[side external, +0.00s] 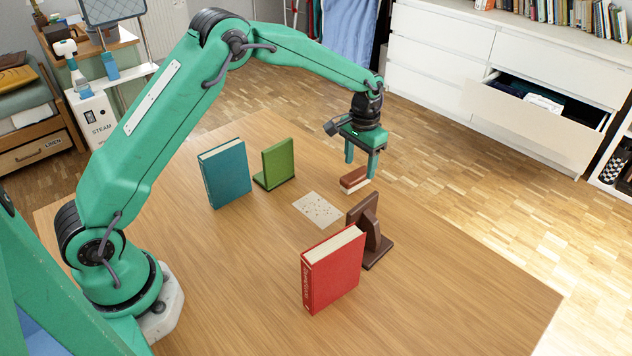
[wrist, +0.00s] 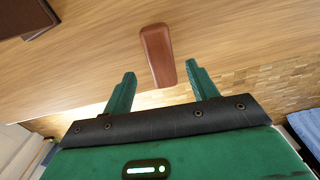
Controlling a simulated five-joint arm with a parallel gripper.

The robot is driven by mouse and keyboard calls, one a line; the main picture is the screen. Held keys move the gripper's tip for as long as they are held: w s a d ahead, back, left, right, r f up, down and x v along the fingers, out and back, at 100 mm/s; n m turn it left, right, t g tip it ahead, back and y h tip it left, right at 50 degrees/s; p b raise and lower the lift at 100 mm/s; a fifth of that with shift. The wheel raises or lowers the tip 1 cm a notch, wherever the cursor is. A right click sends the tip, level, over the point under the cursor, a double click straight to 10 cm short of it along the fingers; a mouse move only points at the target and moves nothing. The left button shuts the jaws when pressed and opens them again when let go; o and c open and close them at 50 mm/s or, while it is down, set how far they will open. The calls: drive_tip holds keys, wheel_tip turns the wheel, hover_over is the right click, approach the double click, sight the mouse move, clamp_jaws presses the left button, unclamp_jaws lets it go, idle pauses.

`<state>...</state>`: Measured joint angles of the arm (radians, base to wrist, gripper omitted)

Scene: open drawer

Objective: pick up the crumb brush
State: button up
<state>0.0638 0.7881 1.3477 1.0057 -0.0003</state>
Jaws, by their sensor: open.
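The crumb brush (side external: 355,178) has a reddish-brown wooden back and pale bristles underneath. It lies bristles down on the wooden table, near the far edge. In the wrist view the brush (wrist: 157,50) shows from above as a rounded brown bar, its near end appearing between the fingers. My gripper (side external: 361,168) points down just above the brush, its fingers apart. In the wrist view my gripper (wrist: 160,72) is open with nothing held. I cannot tell the exact height gap between fingertips and brush.
A pale crumb-strewn sheet (side external: 318,209) lies left of the brush. A brown bookend (side external: 368,228) and red book (side external: 333,269) stand nearer, a green bookend (side external: 276,163) and teal book (side external: 225,173) to the left. A white dresser drawer (side external: 535,122) hangs open beyond the table.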

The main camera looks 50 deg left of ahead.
sight(359, 172)
drive_tip(key=shift+a+f, duration=0.15)
drive_tip(key=shift+f, duration=2.05)
drive_tip(key=c, duration=1.1)
drive_tip(key=shift+r, duration=0.1)
drive_tip(key=shift+r, duration=4.95)
